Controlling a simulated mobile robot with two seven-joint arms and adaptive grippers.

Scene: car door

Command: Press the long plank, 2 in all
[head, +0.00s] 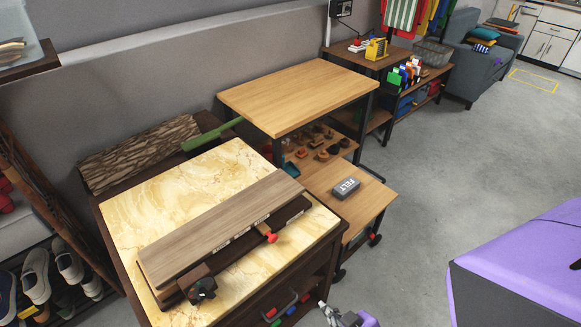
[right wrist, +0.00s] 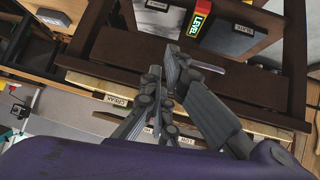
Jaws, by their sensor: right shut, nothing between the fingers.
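The long plank (head: 222,222) is a grey-brown board lying flat on a dark base on top of the marble-topped cabinet (head: 150,205). Small white labels run along the base's near side. A red knob (head: 267,233) sticks out at that side, and a dark clamp-like part (head: 198,284) sits at the near left end. My right gripper (head: 328,311) is at the bottom edge of the head view, in front of the cabinet and apart from the plank. In the right wrist view its fingers (right wrist: 166,68) are shut and empty, close to the cabinet's front. My left gripper is out of view.
A taller wooden table (head: 298,92) stands behind. A green-handled tool (head: 212,134) lies at the cabinet's back edge. The grey floor to the right is mostly clear.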

